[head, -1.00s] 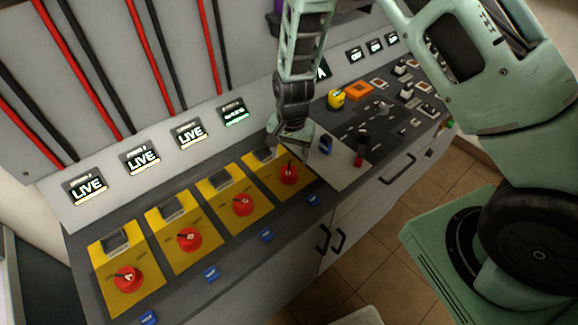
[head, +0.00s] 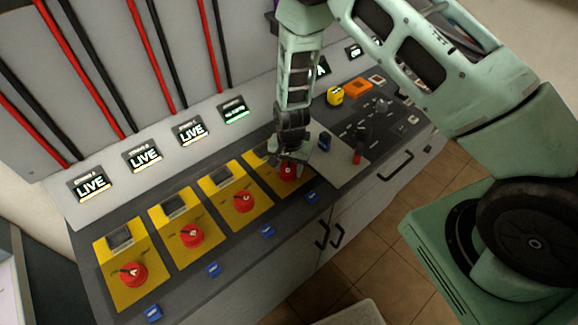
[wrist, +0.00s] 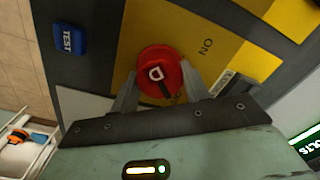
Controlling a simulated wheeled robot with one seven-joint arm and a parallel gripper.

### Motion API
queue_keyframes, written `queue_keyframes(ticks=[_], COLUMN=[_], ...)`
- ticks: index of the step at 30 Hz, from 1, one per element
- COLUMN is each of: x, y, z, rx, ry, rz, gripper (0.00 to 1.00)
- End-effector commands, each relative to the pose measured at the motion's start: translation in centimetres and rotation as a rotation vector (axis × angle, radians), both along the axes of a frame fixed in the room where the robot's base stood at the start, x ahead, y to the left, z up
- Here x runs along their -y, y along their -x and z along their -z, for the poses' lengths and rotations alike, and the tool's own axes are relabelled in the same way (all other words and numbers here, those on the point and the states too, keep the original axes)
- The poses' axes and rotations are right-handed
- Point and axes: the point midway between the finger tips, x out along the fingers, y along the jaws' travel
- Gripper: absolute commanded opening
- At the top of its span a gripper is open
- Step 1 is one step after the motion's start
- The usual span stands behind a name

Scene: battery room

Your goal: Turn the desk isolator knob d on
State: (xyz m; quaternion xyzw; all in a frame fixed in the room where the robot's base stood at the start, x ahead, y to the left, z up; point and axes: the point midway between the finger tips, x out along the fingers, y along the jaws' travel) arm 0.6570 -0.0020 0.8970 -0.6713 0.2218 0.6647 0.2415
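The red knob D (head: 288,174) sits on the rightmost yellow panel (head: 262,178) of the row. In the wrist view the knob (wrist: 160,72) shows a white D and a dark pointer mark toward the lower right. The word ON is printed to its right on the yellow plate (wrist: 210,20). My gripper (head: 293,158) is down at this knob. In the wrist view my gripper's (wrist: 158,78) two fingers are apart, one on each side of the knob. Whether they touch it is not clear.
Three similar red knobs, A (head: 133,273), B (head: 192,236) and C (head: 244,201), stand to the left, with displays reading LIVE. Blue TEST buttons (head: 267,231) line the desk's front edge.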

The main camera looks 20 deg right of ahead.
Motion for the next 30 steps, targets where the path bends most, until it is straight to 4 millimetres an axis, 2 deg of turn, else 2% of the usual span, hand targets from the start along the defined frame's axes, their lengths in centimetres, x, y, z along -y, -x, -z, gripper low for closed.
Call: queue_keyframes(ticks=[2, 14, 20, 30], x=[0.00, -0.01, -0.03, -0.17], y=[0.00, -0.06, -0.12, -0.20], z=[-0.01, 0.13, 0.25, 0.24], rx=[0.000, 0.001, 0.002, 0.003], ry=[0.000, 0.000, 0.000, -0.001], rz=[0.000, -0.058, -0.184, -0.498], gripper=[0.23, 0.23, 0.23, 0.23])
